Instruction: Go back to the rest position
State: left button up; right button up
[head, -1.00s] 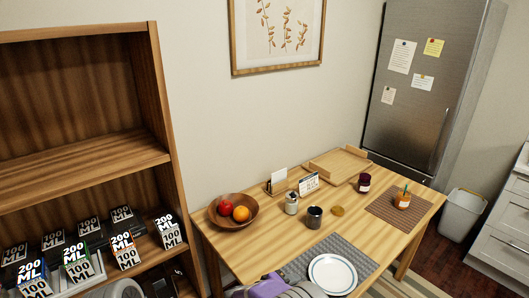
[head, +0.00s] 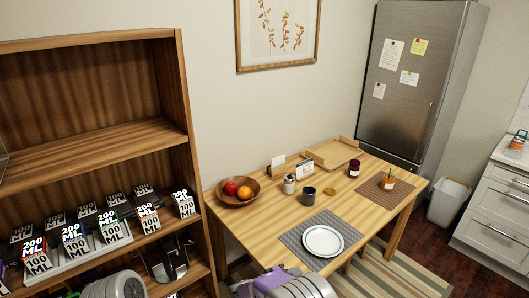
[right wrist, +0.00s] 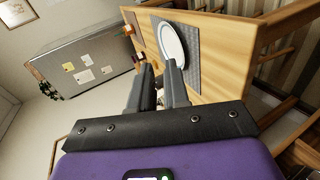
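My right gripper (right wrist: 161,78) shows in the right wrist view with its two grey fingers apart and nothing seen between them. Its purple body (head: 266,281) shows at the bottom of the head view, in front of the table's near edge, with my grey arm beside it. A grey part of my left arm (head: 117,286) shows low in front of the shelf.
A wooden shelf (head: 183,110) with several labelled ML boxes (head: 110,231) stands left. The table (head: 262,226) holds a fruit bowl (head: 224,197), a dark cup (head: 309,194) and a white plate (head: 323,241). The fridge (head: 425,80) and bin (head: 449,202) are beyond.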

jog(key=w+d+f+y+b, duration=0.1)
jog(key=w+d+f+y, duration=0.15)
jog(key=f, duration=0.45)
jog(key=s+d+f+m+g+y+b, duration=0.1)
jog(key=s+f+m+y+b, duration=0.15)
jog(key=f, duration=0.45)
jog(key=s+d+f+m+y+b, duration=0.1)
jog(key=s+d+f+y, duration=0.1)
jog(key=s+f, duration=0.35)
pick_arm(q)
notch_tip(320, 180, down, 8)
jog(key=w+b, duration=0.1)
jog(key=b, duration=0.2)
jog(key=shift+w, duration=0.35)
pick_arm(e)
jog(key=s+a+f+m+g+y, duration=0.2)
jog(key=s+f, duration=0.3)
jog(key=s, duration=0.5)
jog(key=s+a+f+m+g+y, duration=0.2)
jog(key=s+f+m+g+y, duration=0.2)
jog(key=s, duration=0.6)
jog(key=shift+s+a+f+g+y, duration=0.35)
jog(key=shift+s+g+y, duration=0.05)
jog(key=shift+y, duration=0.2)
